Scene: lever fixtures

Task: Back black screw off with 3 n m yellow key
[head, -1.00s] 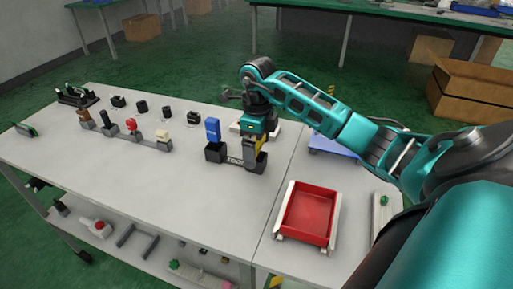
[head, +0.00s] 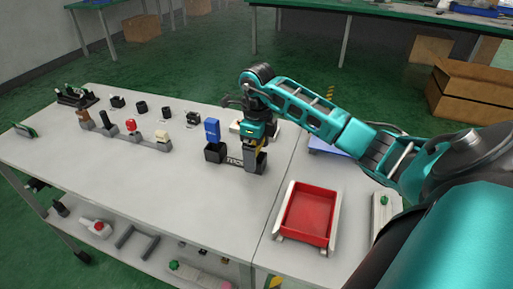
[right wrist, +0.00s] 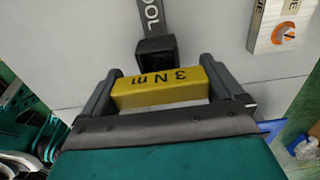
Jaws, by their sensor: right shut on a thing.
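My right gripper (head: 256,147) is shut on the yellow key (head: 260,147), at the right end of the tool holder (head: 235,161). In the right wrist view the yellow key (right wrist: 160,91), marked "3 N m", sits across between the two fingers, with the holder's dark square socket (right wrist: 157,50) just beyond it. I cannot tell whether the key's lower end is inside the socket. A black upright piece (head: 104,120) stands on the grey rail at the left; several other black pieces stand behind it. I cannot tell which is the black screw. My left gripper is not in view.
A blue key (head: 212,130) stands in the holder's left socket. The rail also carries a red knob (head: 131,125) and a white block (head: 162,136). A red tray (head: 307,214) lies at right, with a blue tray behind it. The table's front middle is clear.

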